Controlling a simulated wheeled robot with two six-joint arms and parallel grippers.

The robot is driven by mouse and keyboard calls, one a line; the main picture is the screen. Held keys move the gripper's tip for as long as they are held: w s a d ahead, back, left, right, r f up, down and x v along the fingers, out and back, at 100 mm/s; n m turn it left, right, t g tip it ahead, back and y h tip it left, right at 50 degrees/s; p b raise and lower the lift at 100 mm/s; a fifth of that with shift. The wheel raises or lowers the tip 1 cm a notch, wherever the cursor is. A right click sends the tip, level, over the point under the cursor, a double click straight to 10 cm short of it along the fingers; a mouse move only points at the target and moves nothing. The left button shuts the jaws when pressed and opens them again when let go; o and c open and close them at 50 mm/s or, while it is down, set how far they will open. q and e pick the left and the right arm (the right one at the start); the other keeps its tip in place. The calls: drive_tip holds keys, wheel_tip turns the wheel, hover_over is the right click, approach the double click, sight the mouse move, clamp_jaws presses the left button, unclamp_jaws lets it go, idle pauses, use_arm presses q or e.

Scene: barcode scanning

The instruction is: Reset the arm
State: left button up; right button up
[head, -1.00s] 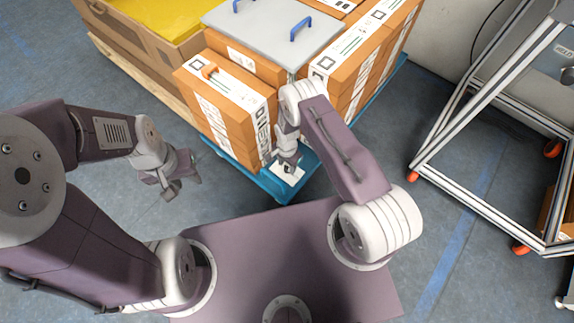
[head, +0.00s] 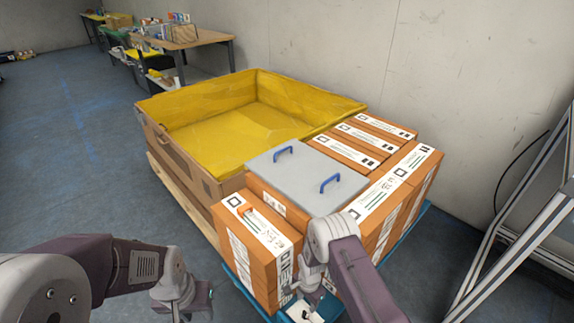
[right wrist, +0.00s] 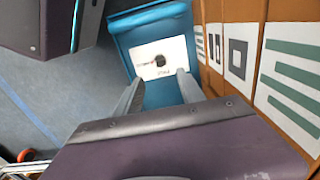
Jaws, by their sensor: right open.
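My right gripper (head: 308,296) hangs low beside the front of the stacked orange boxes (head: 262,268) in the head view. In the right wrist view its two grey fingers (right wrist: 158,86) are spread with nothing between them. Beyond them a white card (right wrist: 160,58) with a dark spot lies on the blue pallet (right wrist: 128,28). My left gripper (head: 186,308) is at the bottom left of the head view, apart from the boxes. Its fingertips are cut off or too small to judge.
A grey board (head: 300,182) with two blue handles lies on the boxes. Behind is a large bin lined in yellow (head: 225,135). A metal frame (head: 525,230) stands at right, and tables (head: 185,42) stand far back. The floor at left is clear.

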drive_tip(key=s+d+r+n, duration=0.1)
drive_tip(key=d+r+n, duration=0.15)
drive_tip(key=r, duration=0.75)
drive_tip(key=s+d+r+n, duration=0.1)
drive_tip(key=s+r+n, duration=0.15)
drive_tip(key=r, duration=0.75)
drive_tip(key=s+d+r+n+t, duration=0.1)
drive_tip(key=s+d+r+n, duration=0.3)
drive_tip(key=s+r, duration=0.65)
wheel_tip(320, 180, up, 31)
drive_tip(key=a+n+p, duration=0.1)
drive_tip(key=p, duration=3)
drive_tip(key=shift+f, duration=0.2)
drive_tip(key=shift+p, duration=0.3)
